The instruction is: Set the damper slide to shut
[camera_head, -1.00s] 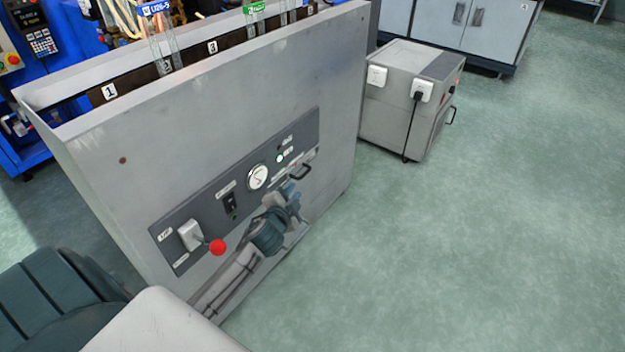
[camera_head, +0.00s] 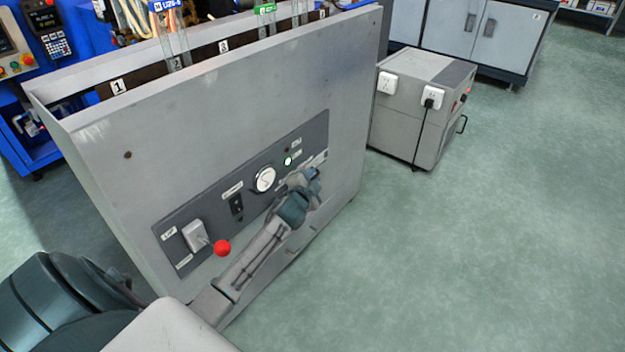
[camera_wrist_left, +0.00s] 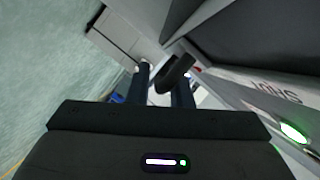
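The damper slide's handle is a dark curved bar (camera_wrist_left: 173,73) at the panel's right end. It shows in the left wrist view between the fingertips and partly overlaps the right-hand finger. My left gripper (camera_head: 314,174) is at that end of the panel and hides most of the handle in the head view. In the left wrist view the two fingers of my left gripper (camera_wrist_left: 164,77) stand apart, with a gap beside the handle; firm contact is not visible. A SHUT label (camera_wrist_left: 275,90) lies along the panel to the right. My right gripper is out of view.
The grey control panel (camera_head: 178,232) carries a red-knobbed lever (camera_head: 222,248), a switch (camera_head: 237,204), a round gauge (camera_head: 264,179) and a lit green lamp (camera_head: 288,161). A grey box with sockets (camera_head: 405,118) stands behind to the right. The floor at right is clear.

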